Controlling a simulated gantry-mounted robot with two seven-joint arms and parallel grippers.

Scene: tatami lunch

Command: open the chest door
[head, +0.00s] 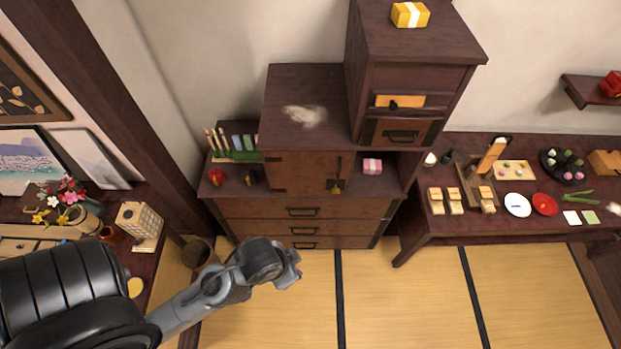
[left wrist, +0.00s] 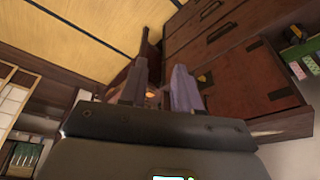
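The dark wooden step chest (head: 320,87) stands against the wall in the head view. Its chest door (head: 300,172) is a reddish-brown panel in the middle block, with dark metal fittings at its right edge. The door looks shut. My left gripper (head: 287,268) is in front of and below the door, apart from the chest. In the left wrist view, my left gripper (left wrist: 157,85) shows two spread fingers with nothing between them. The chest's reddish-brown front (left wrist: 250,75) appears tilted at the right there. My right gripper is not in view.
Drawers (head: 303,212) lie below the door. A low table (head: 420,222) with food stands at right. The tatami floor (head: 400,290) in front is clear.

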